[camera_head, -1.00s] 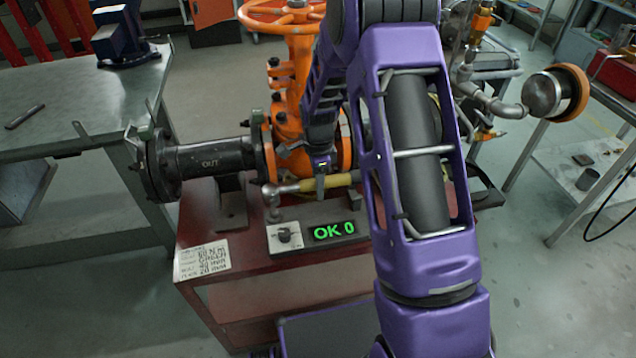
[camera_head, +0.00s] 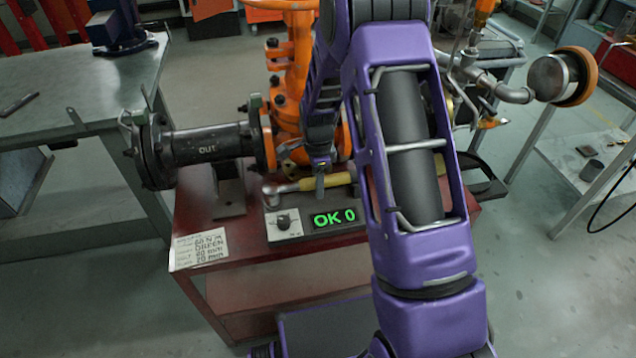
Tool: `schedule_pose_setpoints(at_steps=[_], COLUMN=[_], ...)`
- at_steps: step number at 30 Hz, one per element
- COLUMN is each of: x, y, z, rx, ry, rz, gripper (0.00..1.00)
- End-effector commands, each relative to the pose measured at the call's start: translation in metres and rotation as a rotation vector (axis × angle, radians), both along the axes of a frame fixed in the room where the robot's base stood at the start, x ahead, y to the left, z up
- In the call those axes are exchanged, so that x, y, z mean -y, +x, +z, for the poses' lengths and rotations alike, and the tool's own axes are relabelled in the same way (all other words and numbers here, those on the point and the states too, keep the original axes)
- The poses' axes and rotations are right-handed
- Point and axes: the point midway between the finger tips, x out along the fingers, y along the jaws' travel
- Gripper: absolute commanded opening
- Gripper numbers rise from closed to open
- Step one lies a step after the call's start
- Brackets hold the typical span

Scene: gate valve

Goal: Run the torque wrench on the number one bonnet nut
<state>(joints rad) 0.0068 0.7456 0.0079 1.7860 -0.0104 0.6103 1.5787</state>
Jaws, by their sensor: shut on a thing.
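The torque wrench (camera_head: 342,180) has a yellow handle and a metal head (camera_head: 272,190) at its left end. My gripper (camera_head: 320,183) is shut on the wrench near the head end of the handle. The wrench lies roughly level, just behind the display box in the picture. Whether its head touches anything is unclear. The orange gate valve (camera_head: 288,110) stands behind, with dark nuts (camera_head: 271,43) on its left side. Nut numbers cannot be read, so I cannot tell which is number one. My arm hides the valve's right part and the right end of the wrench.
A display box with a knob (camera_head: 283,221) reads green "OK 0" on the red bench (camera_head: 240,238). A written card (camera_head: 199,250) lies at the bench's left corner. A black flanged pipe marked OUT (camera_head: 205,146) extends left.

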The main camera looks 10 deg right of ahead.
Motion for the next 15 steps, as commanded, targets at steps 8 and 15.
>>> schedule_pose_setpoints(at_steps=[8, 15], x=[-0.0001, -0.0001], y=[0.0008, -0.0009], z=[0.0012, -0.001], rx=[0.002, -0.002], ry=[0.0, 0.0], rz=[0.0, 0.0], gripper=[0.73, 0.74])
